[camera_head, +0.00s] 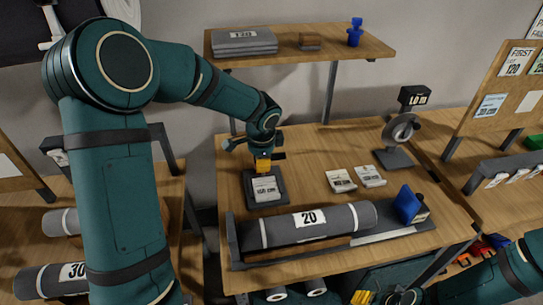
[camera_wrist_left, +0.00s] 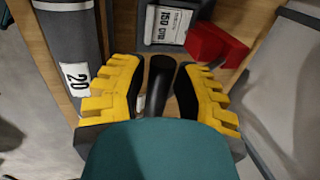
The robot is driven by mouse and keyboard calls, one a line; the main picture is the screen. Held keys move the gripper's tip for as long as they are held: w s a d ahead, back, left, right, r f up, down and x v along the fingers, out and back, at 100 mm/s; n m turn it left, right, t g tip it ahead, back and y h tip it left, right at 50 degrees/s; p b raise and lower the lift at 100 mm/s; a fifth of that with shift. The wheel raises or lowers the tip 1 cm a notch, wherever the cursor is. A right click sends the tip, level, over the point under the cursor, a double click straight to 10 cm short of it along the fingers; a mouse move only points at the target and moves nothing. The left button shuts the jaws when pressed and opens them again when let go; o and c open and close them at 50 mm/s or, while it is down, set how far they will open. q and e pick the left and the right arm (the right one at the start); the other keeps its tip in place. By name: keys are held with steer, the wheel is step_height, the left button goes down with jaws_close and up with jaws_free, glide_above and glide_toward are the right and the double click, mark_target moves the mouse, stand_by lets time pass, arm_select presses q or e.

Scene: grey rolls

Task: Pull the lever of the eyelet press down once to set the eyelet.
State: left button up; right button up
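The eyelet press stands at the left of the middle bench in the head view, its dark base (camera_head: 281,198) flat on the wood with a white card (camera_head: 265,188) on it. My left gripper (camera_head: 263,165) is over the press and hides most of its upper part. In the left wrist view, a black round bar, which looks like the lever handle (camera_wrist_left: 158,88), lies between the yellow fingers of my left gripper (camera_wrist_left: 159,98). The fingers are apart, with narrow gaps beside the bar. My right gripper (camera_head: 383,297) is low at the bottom edge, partly cut off; its opening is unclear.
A grey roll marked 20 (camera_head: 310,224) lies in a tray in front of the press. Cards (camera_head: 355,179), a blue block (camera_head: 408,205) and a grey stand (camera_head: 397,158) are to the right. A shelf (camera_head: 290,45) hangs behind. The left wrist view shows a red block (camera_wrist_left: 215,46).

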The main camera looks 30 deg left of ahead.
arm_select(q)
steer(key=shift+c, duration=1.1)
steer(key=shift+s+d+f+b, duration=0.15)
steer(key=shift+f+b, duration=0.25)
steer(key=shift+b, duration=0.05)
steer(key=shift+s+d+f+b, duration=0.1)
steer(key=shift+s+f+b, duration=0.05)
steer(key=shift+f+b, duration=0.25)
steer(key=shift+s+d+f+b, duration=0.1)
steer(key=shift+s+f+b, duration=0.05)
steer(key=shift+f+b, duration=0.25)
steer(key=shift+s+d+f+b, duration=0.1)
steer(key=shift+f+b, duration=0.3)
steer(key=shift+f, duration=0.1)
steer(key=shift+s+d+f+b, duration=0.1)
steer(key=shift+s+f+b, duration=0.1)
steer(key=shift+f+b, duration=0.6)
steer(key=shift+r, duration=0.1)
